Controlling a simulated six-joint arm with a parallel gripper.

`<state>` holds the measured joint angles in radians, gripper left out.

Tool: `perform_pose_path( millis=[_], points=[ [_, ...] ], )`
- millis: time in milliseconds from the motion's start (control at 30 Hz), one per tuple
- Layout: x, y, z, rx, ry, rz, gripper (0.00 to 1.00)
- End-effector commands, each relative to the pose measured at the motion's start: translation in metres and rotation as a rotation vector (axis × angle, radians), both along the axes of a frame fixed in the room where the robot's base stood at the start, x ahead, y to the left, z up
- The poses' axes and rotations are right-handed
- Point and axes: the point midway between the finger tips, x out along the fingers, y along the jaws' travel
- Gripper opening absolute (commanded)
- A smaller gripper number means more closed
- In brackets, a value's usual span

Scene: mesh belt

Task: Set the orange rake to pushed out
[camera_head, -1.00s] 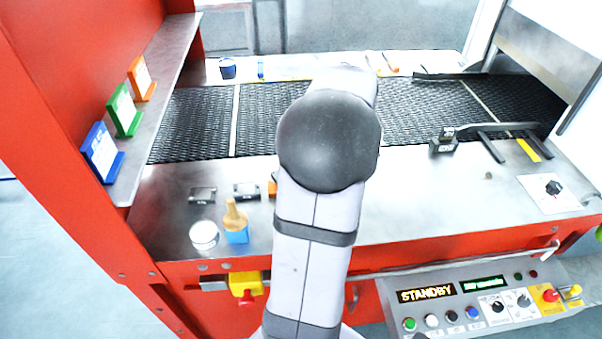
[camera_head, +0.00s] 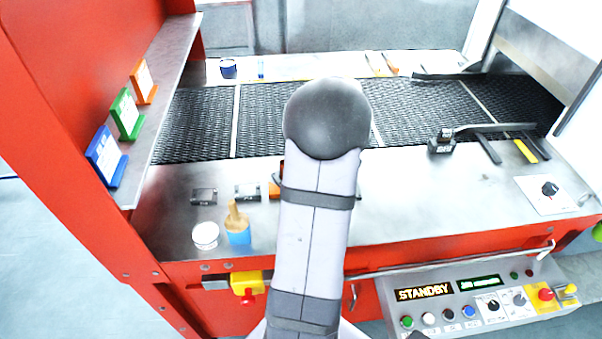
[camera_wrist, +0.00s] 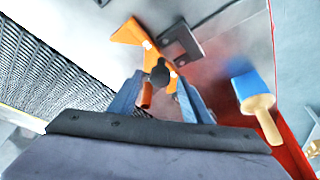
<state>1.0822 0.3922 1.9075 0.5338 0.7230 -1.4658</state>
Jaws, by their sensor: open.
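The orange rake (camera_wrist: 130,33) lies on the steel deck beside the mesh belt in the wrist view, with an orange arm running down toward my fingers. A black knob (camera_wrist: 160,72) and a dark orange peg (camera_wrist: 146,98) show between the fingers. My gripper (camera_wrist: 158,82) is open, its two blue-grey fingers either side of these parts. I cannot tell whether they touch. In the head view only a small orange piece (camera_head: 274,188) shows beside my arm, which hides the rest and my gripper.
The mesh belt (camera_head: 195,125) runs behind the deck. A black lever (camera_head: 440,143) is at right. The control panel (camera_head: 425,295) reads STANDBY.

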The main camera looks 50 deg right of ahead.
Motion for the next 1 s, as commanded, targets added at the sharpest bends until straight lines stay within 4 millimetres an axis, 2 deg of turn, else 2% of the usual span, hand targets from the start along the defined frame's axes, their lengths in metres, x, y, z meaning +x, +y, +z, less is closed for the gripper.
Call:
perform_pose_path(
  millis=[200,400,733,1000],
  points=[
    [0.0,0.0,0.0,0.0,0.0,0.0,0.44],
    [0.0,0.0,0.0,0.001,0.0,0.0,0.0],
    [0.006,-0.006,0.0,0.001,-0.001,0.002,0.0],
    [0.033,-0.032,0.001,-0.002,-0.004,0.002,0.0]
  ],
)
